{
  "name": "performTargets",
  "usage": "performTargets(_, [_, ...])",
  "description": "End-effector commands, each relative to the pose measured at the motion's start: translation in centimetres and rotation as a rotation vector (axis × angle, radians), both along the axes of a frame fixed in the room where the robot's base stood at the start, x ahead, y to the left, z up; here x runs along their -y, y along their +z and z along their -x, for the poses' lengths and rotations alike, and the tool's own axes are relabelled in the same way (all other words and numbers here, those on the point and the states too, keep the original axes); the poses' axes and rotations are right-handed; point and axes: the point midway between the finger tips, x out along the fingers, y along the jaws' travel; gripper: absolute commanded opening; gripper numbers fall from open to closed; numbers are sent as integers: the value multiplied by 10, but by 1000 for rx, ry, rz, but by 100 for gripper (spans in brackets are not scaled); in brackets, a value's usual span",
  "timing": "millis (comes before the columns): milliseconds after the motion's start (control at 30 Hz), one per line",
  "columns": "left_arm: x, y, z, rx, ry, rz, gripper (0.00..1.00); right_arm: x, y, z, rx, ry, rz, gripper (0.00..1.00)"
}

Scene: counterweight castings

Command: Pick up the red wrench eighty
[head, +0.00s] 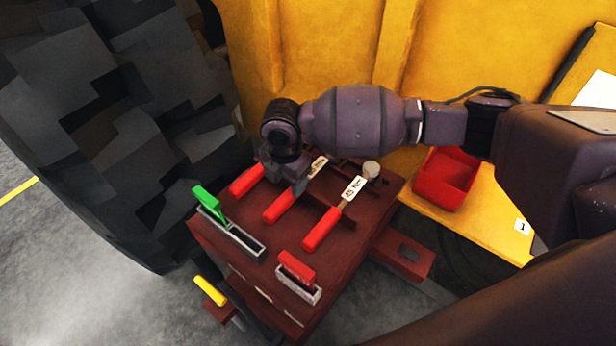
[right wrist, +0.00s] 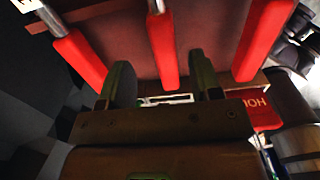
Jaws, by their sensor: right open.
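Three red-handled wrenches lie side by side on a dark red bench top: a left one (head: 246,180), a middle one (head: 280,206) and a right one (head: 322,228). White labels show by the middle and right wrenches; I cannot read a clear eighty on either. My right gripper (head: 292,180) is above the middle wrench and partly hides it and the left one. In the right wrist view, the open gripper (right wrist: 163,82) has the middle red handle (right wrist: 162,50) lined up between its fingers; contact cannot be told. My left gripper is out of view.
A green-handled lever (head: 207,204) and a red block in a metal slot (head: 297,270) are at the bench's near side. A red bin (head: 446,178) sits on a yellow ledge to the right. A huge black tyre (head: 110,120) stands left; a yellow wall is behind.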

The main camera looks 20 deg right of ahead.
Motion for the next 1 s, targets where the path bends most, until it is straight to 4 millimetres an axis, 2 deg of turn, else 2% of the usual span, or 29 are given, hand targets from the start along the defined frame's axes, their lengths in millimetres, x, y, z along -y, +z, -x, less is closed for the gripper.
performTargets(33, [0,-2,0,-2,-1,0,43,0,-9,1,-3,0,1,58])
performTargets(267, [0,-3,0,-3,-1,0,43,0,-21,1,1,0,1,58])
performTargets(600, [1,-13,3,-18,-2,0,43,-1,-64,7,-3,-1,1,58])
performTargets(867, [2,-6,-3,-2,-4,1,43,-1,-66,6,2,0,0,58])
performTargets(1000, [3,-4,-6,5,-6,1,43,-1,-66,6,1,0,0,40])
